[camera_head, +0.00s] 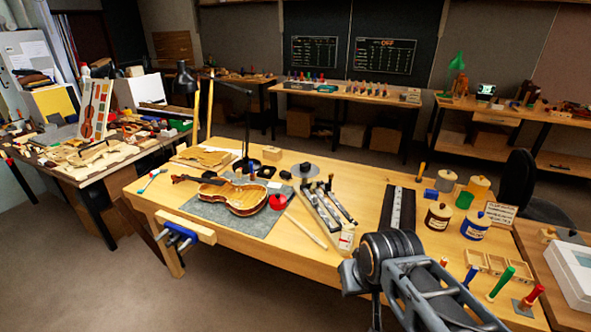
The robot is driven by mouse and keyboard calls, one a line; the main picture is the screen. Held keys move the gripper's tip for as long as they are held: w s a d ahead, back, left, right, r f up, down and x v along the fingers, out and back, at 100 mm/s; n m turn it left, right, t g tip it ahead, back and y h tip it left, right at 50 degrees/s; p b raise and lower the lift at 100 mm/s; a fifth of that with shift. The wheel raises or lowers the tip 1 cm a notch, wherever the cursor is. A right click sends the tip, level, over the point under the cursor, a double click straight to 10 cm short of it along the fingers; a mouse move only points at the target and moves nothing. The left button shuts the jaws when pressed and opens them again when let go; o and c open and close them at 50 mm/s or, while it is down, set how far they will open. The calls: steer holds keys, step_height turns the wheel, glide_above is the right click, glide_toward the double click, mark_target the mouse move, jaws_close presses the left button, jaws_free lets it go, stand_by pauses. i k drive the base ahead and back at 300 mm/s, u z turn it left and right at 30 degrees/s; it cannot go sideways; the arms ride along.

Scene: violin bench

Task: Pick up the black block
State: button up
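A small black block-like piece (265,172) lies on the wooden workbench (315,258), just behind the violin (240,196) and right of the black desk lamp's foot. A smaller dark piece (285,174) lies to its right. Both are too small for me to tell for certain which is the black block. My arm reaches in from the bottom right, with a dark round joint and grey links over the bench's right front. The fingers of my gripper do not show.
A tan block (272,153) sits near the black piece. A red round item (278,202) is beside the violin, with clamp-like bars (325,207) further right. Jars (439,215) and handled tools (502,283) crowd the right side. A blue vise (178,234) is at the left front.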

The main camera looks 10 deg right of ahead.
mark_target(305, 167)
steer(key=u, duration=0.55)
steer(key=i, duration=0.6)
steer(key=u, duration=0.95)
steer(key=i, duration=0.75)
steer(key=z, duration=0.55)
steer(key=i, duration=0.65)
steer(key=z, duration=0.6)
